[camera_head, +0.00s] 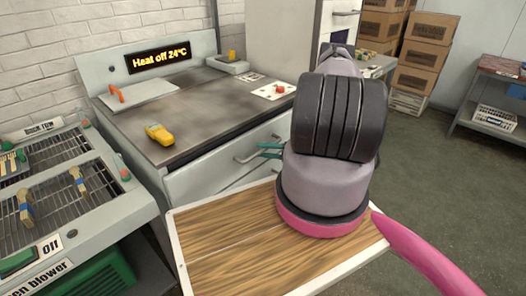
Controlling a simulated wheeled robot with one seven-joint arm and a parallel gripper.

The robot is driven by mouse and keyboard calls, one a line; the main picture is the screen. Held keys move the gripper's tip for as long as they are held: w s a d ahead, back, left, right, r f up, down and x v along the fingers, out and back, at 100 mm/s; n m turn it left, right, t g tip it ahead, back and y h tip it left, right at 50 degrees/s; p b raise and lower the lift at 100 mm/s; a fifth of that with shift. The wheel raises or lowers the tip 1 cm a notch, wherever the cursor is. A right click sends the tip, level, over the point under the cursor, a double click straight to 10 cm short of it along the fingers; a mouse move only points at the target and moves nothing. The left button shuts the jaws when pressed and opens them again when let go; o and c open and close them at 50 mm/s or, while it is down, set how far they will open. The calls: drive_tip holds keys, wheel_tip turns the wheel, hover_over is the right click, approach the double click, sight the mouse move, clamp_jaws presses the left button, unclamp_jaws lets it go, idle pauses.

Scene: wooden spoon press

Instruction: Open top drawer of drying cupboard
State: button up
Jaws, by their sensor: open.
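The drying cupboard (150,120) is a light grey metal unit with a dark worktop and a display reading "Heat off 24°C". Its top drawer (202,182) is on the front, below the worktop, and looks closed. A silver bar handle (243,160) is on the drawer front. My gripper (262,150) shows only as two teal fingers, spread apart, at the right part of the handle. I cannot tell whether they touch or straddle the bar. My arm hides the rest of the gripper and the right part of the cupboard front.
On the worktop are a yellow device (158,134), a white plate with an orange handle (138,94) and a card (274,90). A blower bench (65,195) stands close at left. Cardboard boxes (425,55) and a shelf (493,105) stand behind, with open floor (440,180) at right.

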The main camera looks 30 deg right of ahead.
drive_tip(key=shift+a, duration=0.1)
clamp_jaws()
idle(1.4)
